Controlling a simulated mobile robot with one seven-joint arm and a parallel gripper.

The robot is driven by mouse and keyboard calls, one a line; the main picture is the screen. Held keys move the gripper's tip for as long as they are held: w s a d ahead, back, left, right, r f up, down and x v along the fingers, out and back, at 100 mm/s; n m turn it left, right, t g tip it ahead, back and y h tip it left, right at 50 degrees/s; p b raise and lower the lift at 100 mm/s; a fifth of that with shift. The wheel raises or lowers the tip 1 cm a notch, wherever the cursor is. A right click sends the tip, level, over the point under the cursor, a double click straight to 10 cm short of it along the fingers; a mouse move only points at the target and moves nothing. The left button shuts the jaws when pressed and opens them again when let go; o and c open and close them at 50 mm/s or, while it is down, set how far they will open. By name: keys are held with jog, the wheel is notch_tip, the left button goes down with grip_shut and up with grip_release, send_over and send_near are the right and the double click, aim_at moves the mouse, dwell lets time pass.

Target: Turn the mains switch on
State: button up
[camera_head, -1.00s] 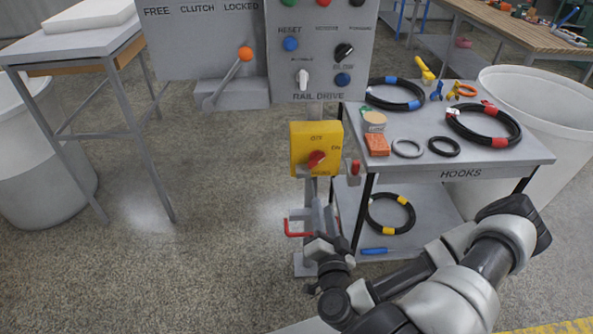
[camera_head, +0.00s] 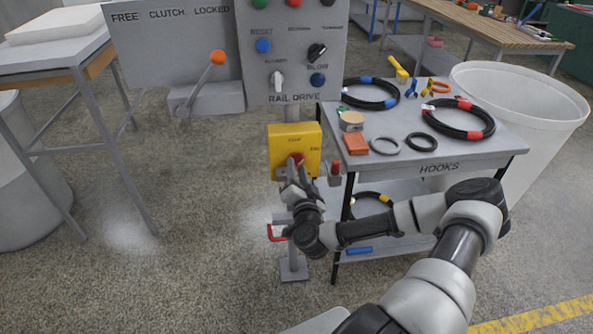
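The mains switch is a yellow box (camera_head: 282,146) with a red rotary knob (camera_head: 297,158), mounted on a grey post below the rail drive panel. My gripper (camera_head: 296,176) is raised to the front of the box, with its fingertips at the knob. The fingers cover the lower part of the knob. I cannot tell whether they touch it or how far apart they are. The lettering on the box is too small to read surely, and the knob's exact angle is partly hidden.
The rail drive panel (camera_head: 292,60) with knobs and buttons is above the switch. A clutch lever with an orange ball (camera_head: 218,57) stands at its left. A grey hooks cart (camera_head: 480,152) with coiled hoses is close at the right. A red handle (camera_head: 276,233) sticks out below.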

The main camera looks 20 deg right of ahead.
jog(key=shift+w, duration=0.25)
grip_shut()
jog(key=shift+m, duration=0.3)
jog(key=shift+r+m+b, duration=0.1)
jog(key=shift+m+b, duration=0.55)
jog(key=shift+m, duration=3.45)
